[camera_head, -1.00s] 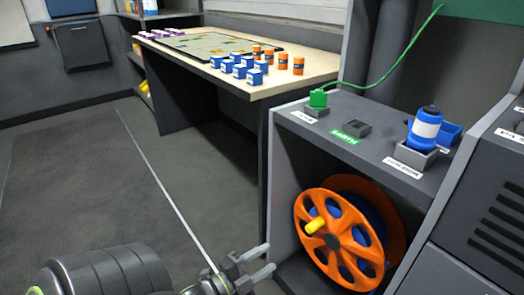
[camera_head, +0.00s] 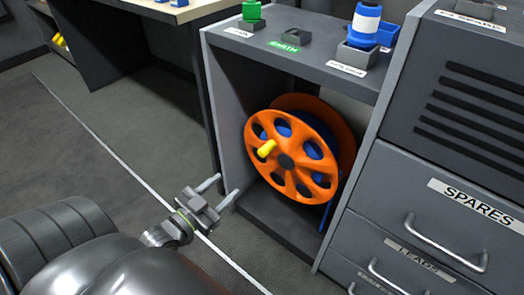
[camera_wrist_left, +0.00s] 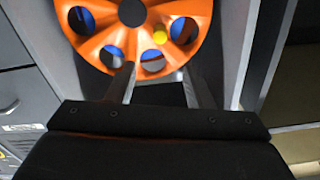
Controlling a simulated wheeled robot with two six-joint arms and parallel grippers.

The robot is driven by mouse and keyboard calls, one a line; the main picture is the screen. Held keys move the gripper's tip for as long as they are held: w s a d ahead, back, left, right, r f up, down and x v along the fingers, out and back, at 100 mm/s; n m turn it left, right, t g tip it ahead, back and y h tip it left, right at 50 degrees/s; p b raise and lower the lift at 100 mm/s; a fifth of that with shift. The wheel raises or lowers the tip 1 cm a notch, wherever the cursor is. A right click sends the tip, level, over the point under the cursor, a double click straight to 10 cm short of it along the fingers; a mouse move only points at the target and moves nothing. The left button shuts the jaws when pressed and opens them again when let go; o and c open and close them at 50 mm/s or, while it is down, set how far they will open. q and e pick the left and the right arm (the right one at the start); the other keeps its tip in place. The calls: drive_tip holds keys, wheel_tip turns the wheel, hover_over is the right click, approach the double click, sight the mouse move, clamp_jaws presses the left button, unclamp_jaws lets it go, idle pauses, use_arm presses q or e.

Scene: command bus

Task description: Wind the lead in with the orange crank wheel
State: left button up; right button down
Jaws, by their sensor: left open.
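The orange crank wheel (camera_head: 290,160) stands upright inside the open grey cabinet, with a yellow handle knob (camera_head: 266,149) on its left side in the head view. Blue lead (camera_head: 326,216) shows behind it and hangs down at its lower right. My left gripper (camera_head: 219,189) is open and empty, left of the wheel and in front of the cabinet's left side. In the left wrist view the wheel (camera_wrist_left: 88,48) lies beyond the fingertips (camera_wrist_left: 157,78), and the yellow knob (camera_wrist_left: 160,37) shows just past them. My right gripper is not in view.
The cabinet's left wall (camera_head: 226,120) stands close to my left gripper. Drawers (camera_head: 430,215) with handles stand at the right. The floor at left is clear.

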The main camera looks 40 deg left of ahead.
sight(261, 154)
use_arm(q)
drive_tip(key=w, duration=0.5)
drive_tip(key=w+d, duration=0.1)
drive_tip(key=w, duration=1.1)
drive_tip(key=shift+w+d, duration=0.1)
drive_tip(key=shift+d, duration=0.1)
clamp_jaws()
